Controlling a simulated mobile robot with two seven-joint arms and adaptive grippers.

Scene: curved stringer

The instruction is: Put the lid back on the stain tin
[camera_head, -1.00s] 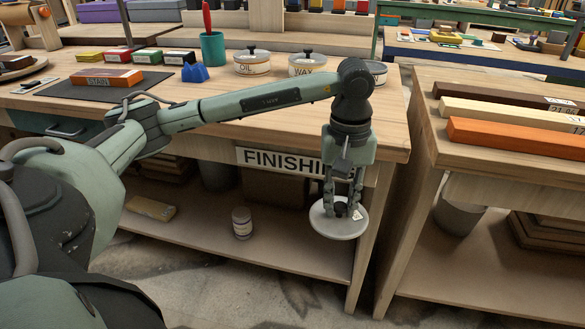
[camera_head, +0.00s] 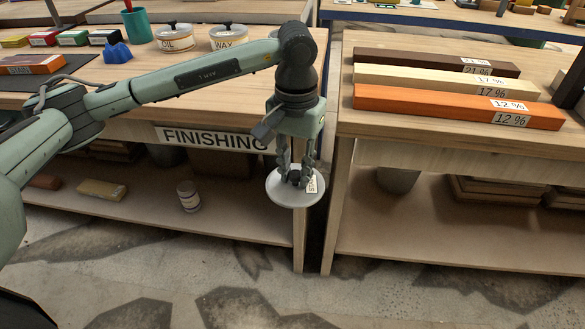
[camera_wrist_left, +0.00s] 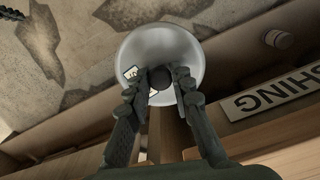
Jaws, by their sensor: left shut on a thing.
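A pale grey round lid (camera_head: 281,196) hangs in front of the finishing bench, below its top edge. A small white tag with partly readable letters is on it. My left gripper (camera_head: 298,180) is shut on the lid's dark knob. The left wrist view also shows the lid (camera_wrist_left: 181,42), with its knob (camera_wrist_left: 160,78) between the fingers of the left gripper (camera_wrist_left: 163,80).
The OIL tin (camera_head: 174,38) and WAX tin (camera_head: 228,36), both lidded, stand on the finishing bench (camera_head: 135,75). A small jar (camera_head: 188,196) is on its lower shelf. The bench at right (camera_head: 400,130) carries dark, pale and orange boards. A narrow gap separates the benches.

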